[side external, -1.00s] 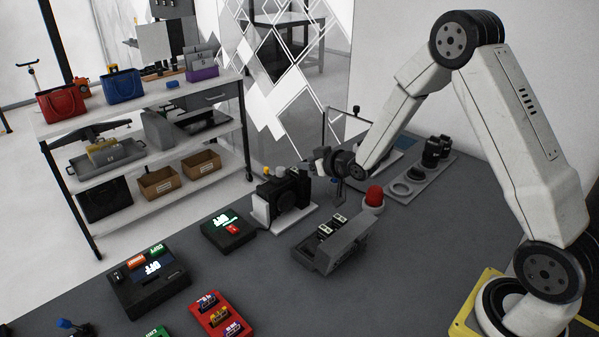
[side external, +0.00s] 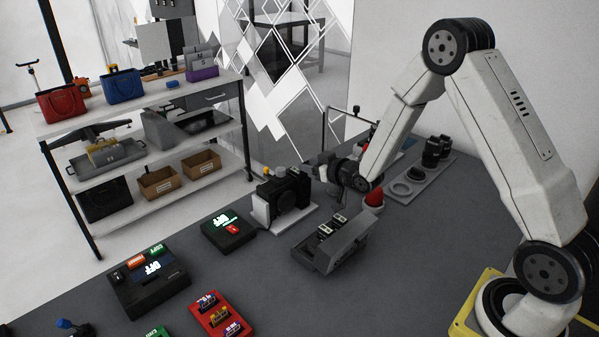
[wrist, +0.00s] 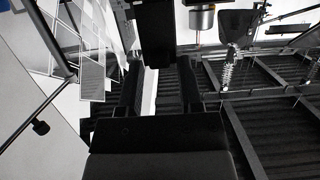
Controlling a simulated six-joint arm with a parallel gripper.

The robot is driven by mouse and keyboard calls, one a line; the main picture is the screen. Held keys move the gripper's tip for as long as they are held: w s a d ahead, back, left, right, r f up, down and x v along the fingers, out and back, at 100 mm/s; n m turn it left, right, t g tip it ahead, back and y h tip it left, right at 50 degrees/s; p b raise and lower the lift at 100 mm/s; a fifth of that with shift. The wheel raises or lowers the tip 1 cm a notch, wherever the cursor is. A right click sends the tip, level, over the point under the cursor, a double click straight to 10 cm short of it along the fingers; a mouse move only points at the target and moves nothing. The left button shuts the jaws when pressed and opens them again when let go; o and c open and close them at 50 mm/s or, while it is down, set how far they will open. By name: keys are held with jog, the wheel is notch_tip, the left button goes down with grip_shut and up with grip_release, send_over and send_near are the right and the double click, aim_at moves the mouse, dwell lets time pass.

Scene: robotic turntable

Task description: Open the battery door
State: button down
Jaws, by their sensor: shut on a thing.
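A black camera (side external: 285,192) stands upright on a white L-shaped stand (side external: 260,208) in the side external view. I cannot make out its battery door there. My gripper (side external: 324,170) is close to the camera's right side; whether it touches the camera is unclear. In the wrist view, my gripper's two dark fingers (wrist: 160,92) reach forward, with a dark block (wrist: 155,40) at their tips and a pale strip between them. The fingers are shut on a dark piece; I cannot tell whether it is the battery door.
A grey angled holder (side external: 330,244) with small batteries stands in front of the camera. A grey tray (side external: 412,183) with round black parts lies at right. A black display box (side external: 229,229) stands left.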

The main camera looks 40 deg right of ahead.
jog(key=c, duration=0.5)
grip_release()
jog(key=shift+s, duration=0.1)
jog(key=shift+s+r, duration=0.45)
jog(key=shift+r, duration=0.85)
jog(key=shift+s+r, duration=0.45)
jog(key=shift+r, duration=0.85)
jog(key=shift+s+r, duration=0.45)
jog(key=shift+r, duration=0.85)
